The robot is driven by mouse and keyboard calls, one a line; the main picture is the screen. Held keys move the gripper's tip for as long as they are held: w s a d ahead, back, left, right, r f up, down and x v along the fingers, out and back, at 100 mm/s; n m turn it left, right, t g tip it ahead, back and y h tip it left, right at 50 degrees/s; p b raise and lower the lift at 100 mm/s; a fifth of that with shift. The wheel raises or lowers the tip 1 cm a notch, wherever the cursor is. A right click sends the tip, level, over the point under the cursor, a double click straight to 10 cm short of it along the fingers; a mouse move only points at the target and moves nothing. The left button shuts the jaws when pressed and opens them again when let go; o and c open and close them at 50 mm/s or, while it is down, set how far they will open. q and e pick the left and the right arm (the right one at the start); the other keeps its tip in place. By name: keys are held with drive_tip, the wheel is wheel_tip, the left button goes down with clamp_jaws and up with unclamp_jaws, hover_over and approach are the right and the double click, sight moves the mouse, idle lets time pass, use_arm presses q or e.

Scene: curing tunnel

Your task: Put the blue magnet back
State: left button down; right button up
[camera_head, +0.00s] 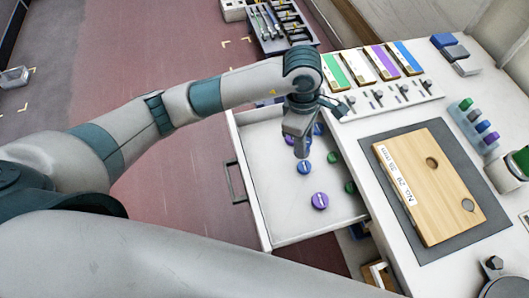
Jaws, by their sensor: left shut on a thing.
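My left gripper (301,153) points down into the open white drawer (275,222). It is shut, with a blue magnet (304,168) right at its fingertips. The fingers hide part of the grip, and I cannot tell whether this magnet touches the drawer floor. Another blue magnet (319,129) lies just right of the gripper, partly hidden. A purple magnet (320,201) lies nearer the drawer's front. Green magnets lie at the right side, one further back (333,157) and one nearer (350,187). My right gripper is out of view.
The white worktop right of the drawer holds a wooden plate (428,185) on a dark mat (405,215). Behind are coloured labelled blocks (383,62) and a rack of coloured cylinders (473,124). The drawer's handle (234,184) sticks out left. A tool tray (277,25) stands at the back.

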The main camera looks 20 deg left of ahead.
use_arm(q)
drive_tip(key=shift+a, duration=0.1)
